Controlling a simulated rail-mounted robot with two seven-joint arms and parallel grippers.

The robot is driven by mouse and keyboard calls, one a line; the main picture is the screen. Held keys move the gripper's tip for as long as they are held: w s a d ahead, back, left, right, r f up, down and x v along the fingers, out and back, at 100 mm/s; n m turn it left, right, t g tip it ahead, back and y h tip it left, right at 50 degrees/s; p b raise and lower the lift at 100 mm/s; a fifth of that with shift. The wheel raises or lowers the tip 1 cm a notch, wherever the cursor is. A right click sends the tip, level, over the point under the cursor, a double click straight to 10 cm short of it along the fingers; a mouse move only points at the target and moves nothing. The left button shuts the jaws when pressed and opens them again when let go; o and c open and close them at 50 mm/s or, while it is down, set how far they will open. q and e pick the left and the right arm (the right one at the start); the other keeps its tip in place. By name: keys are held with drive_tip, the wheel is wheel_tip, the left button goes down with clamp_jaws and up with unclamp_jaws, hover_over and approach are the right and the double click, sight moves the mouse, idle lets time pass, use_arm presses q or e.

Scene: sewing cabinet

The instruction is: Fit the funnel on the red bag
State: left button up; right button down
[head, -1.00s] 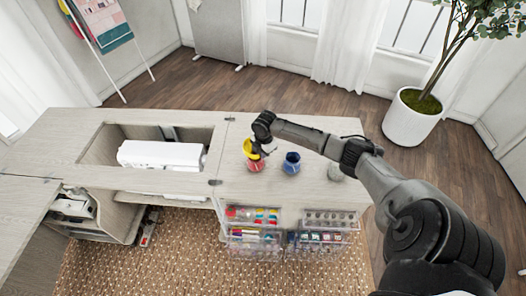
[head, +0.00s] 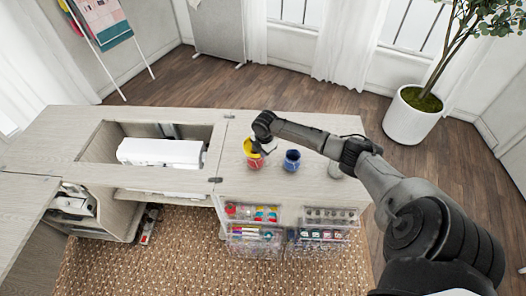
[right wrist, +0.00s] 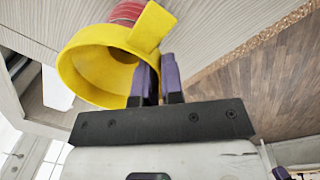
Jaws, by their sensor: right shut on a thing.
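The red bag (head: 255,163) stands on the cabinet top, left of the blue bag. The yellow funnel (head: 248,146) is at the red bag's mouth, and its wide opening faces up. My right gripper (head: 266,147) is shut on the funnel at its right side. In the right wrist view, the purple fingertips (right wrist: 159,82) are at the rim of the funnel (right wrist: 70,72), and part of the ribbed red bag (right wrist: 128,12) shows behind it. The funnel hides the bag's mouth, so I cannot tell how well it is seated. My left gripper is not in view.
The blue bag (head: 292,160) stands close to the right, with a grey object (head: 335,170) beyond it, beside my arm. A white sewing machine (head: 160,152) sits in the opening at left. Clear organisers (head: 255,237) stand in front below the top.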

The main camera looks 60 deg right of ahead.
drive_tip(key=shift+f, duration=0.3)
idle(0.6)
drive_tip(key=c, duration=1.2)
unclamp_jaws()
drive_tip(key=shift+o, duration=0.2)
drive_tip(key=shift+r, duration=0.25)
wheel_tip(320, 180, up, 13)
drive_tip(key=p, duration=0.2)
drive_tip(key=shift+s+a+r, duration=0.15)
drive_tip(key=shift+s+a, duration=0.05)
drive_tip(key=shift+s, duration=0.25)
